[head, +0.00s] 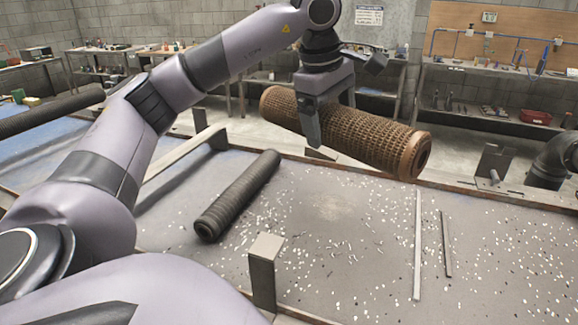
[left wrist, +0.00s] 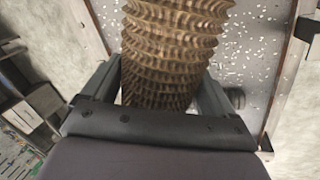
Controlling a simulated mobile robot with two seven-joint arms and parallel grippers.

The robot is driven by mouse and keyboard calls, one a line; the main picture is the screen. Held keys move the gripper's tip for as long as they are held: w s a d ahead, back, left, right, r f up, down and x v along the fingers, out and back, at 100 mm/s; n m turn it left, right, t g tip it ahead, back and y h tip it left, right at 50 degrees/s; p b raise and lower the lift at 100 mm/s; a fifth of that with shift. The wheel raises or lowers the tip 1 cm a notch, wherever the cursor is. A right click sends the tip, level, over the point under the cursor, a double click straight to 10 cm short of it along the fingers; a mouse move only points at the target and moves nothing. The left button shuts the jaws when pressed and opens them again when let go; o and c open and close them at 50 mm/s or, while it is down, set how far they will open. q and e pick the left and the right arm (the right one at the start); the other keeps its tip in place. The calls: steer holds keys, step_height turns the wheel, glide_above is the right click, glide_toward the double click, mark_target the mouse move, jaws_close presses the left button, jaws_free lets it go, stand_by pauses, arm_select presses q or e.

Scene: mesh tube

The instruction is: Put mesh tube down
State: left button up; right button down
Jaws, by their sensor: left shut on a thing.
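The mesh tube (head: 365,138) is a brown, rusty cylinder with a ribbed mesh surface and a round end cap at its right end. My left gripper (head: 312,128) is shut on it, left of its middle, and holds it raised near the far edge of the grey table (head: 340,270). In the left wrist view the mesh tube (left wrist: 178,40) fills the space between the two fingers of the gripper (left wrist: 160,92). The tube lies roughly level, its right end nearer to me. My right gripper does not show clearly; only a dark part is at the right edge.
A dark ribbed tube (head: 238,195) lies on the table at left. Two thin strips (head: 418,245) and many small white bits lie at right. A grey upright block (head: 264,270) stands near the front. A metal bracket (head: 490,165) stands at the far right edge. The table's middle is mostly clear.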

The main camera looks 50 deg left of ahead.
arm_select(q)
steer(key=n, duration=0.3)
steer(key=n+y+p, duration=0.1)
steer(key=n, duration=0.2)
steer(key=shift+w+r+n+g+y, duration=0.1)
steer(key=shift+r+n+g+y, duration=0.05)
steer(key=shift+n+g+y, duration=0.15)
steer(key=n+g, duration=0.1)
steer(key=n, duration=0.4)
steer(key=shift+a+n+y+p, duration=0.1)
steer(key=shift+n+y+p, duration=0.2)
steer(key=shift+y, duration=0.1)
steer(key=n, duration=0.3)
steer(key=n+g, duration=0.1)
steer(key=n, duration=0.1)
steer(key=shift+a+r+n+g+p, duration=0.2)
steer(key=shift+n+g+p, duration=0.1)
steer(key=shift+n+p, duration=0.1)
steer(key=n, duration=0.3)
steer(key=n+g, duration=0.1)
steer(key=n, duration=0.1)
steer(key=shift+a+p, duration=0.3)
steer(key=shift+f, duration=0.5)
steer(key=shift+f+b, duration=2.05)
steer(key=shift+f, duration=7.45)
steer(key=shift+f, duration=0.1)
